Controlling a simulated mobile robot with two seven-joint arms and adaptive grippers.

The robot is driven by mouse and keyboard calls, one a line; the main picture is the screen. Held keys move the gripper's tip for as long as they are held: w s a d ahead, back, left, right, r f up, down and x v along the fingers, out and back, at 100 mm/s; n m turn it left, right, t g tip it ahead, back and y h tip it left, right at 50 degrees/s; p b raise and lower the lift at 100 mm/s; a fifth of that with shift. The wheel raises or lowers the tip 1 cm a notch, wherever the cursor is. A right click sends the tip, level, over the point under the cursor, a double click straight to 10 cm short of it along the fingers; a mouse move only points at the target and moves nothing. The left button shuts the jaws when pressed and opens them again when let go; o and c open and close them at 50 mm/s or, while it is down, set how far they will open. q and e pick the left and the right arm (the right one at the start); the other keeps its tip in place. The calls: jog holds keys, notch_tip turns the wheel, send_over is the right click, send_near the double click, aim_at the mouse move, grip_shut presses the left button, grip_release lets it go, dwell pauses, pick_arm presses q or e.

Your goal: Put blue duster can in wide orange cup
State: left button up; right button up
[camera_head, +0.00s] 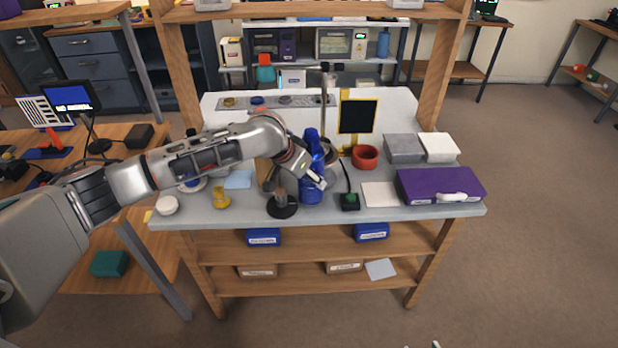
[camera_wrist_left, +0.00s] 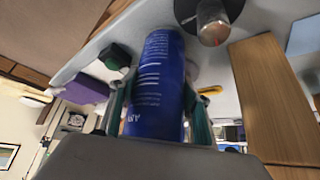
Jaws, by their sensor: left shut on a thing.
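The blue duster can (camera_head: 311,187) is upright over the middle of the grey bench, just right of a stand with a round black base. My left gripper (camera_head: 318,181) is shut on it from the side. In the left wrist view the can (camera_wrist_left: 158,85) lies between the two fingers. I cannot tell whether its base touches the bench. The wide orange cup (camera_head: 365,157) stands farther back and to the right, apart from the can. My right gripper cannot be made out; only tiny pale bits show at the bottom edge of the head view.
A black-and-green item (camera_head: 350,202) sits just right of the can. A yellow-framed black panel (camera_head: 357,117) stands behind the cup. A purple box (camera_head: 440,186), grey box (camera_head: 403,148) and white box (camera_head: 438,147) fill the right side. A metal post (camera_head: 325,95) rises behind the can.

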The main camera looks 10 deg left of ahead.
dwell(0.3)
pick_arm(q)
jog(key=o, duration=1.5)
jog(key=shift+f, duration=0.15)
jog(key=shift+c, duration=0.2)
